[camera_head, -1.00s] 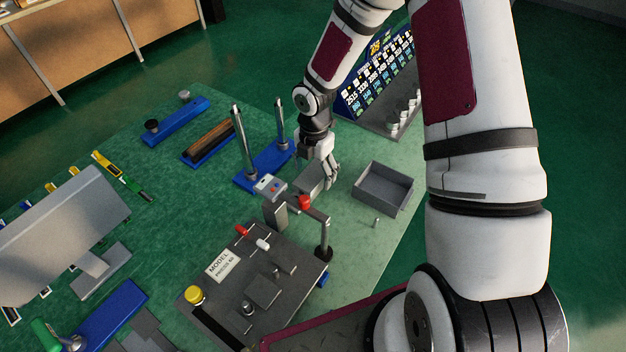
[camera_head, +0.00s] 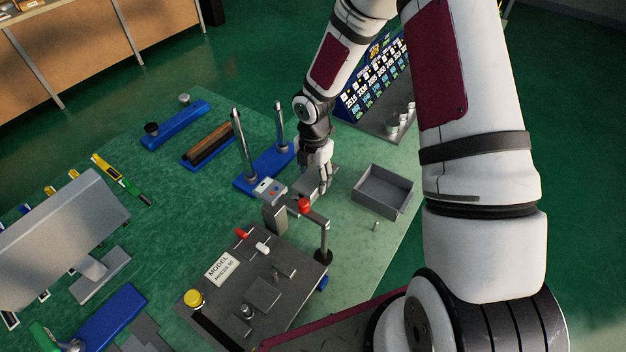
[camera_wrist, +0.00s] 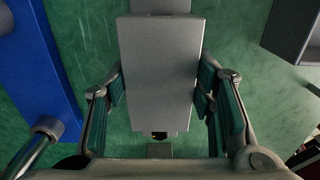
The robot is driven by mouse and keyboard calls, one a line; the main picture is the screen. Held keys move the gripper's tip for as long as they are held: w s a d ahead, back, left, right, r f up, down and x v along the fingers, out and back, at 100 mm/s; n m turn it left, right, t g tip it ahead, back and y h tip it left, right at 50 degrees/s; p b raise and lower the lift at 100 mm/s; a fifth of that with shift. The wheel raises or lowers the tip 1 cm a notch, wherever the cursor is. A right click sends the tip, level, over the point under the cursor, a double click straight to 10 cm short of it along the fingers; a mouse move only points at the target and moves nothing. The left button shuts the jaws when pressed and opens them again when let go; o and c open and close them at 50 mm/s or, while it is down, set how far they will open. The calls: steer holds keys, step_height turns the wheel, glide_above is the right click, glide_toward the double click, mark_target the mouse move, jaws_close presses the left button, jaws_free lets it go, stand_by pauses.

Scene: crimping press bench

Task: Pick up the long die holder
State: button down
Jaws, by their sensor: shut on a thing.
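The long die holder is a grey rectangular block (camera_head: 308,190) on the green bench top, between the blue two-post stand and the grey tray. In the wrist view the block (camera_wrist: 158,70) fills the middle, its long side running away from the gripper. My gripper (camera_head: 322,187) is over the block and partly hides it. In the wrist view the gripper (camera_wrist: 161,84) has one finger against each long side of the block, so it is shut on it. I cannot tell whether the block is clear of the bench.
The blue stand with two upright metal posts (camera_head: 265,168) is close on the left. An empty grey tray (camera_head: 383,190) is close on the right. The press (camera_head: 262,285) with a red knob and yellow button is in front. A sloped label rack (camera_head: 375,85) stands behind.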

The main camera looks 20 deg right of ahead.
step_height(320, 180, up, 10)
steer(key=shift+f, duration=0.1)
step_height(320, 180, up, 15)
steer(key=p, duration=0.7)
steer(key=m+b, duration=0.7)
steer(key=m, duration=1.8)
glide_above(314, 179)
step_height(314, 179, down, 14)
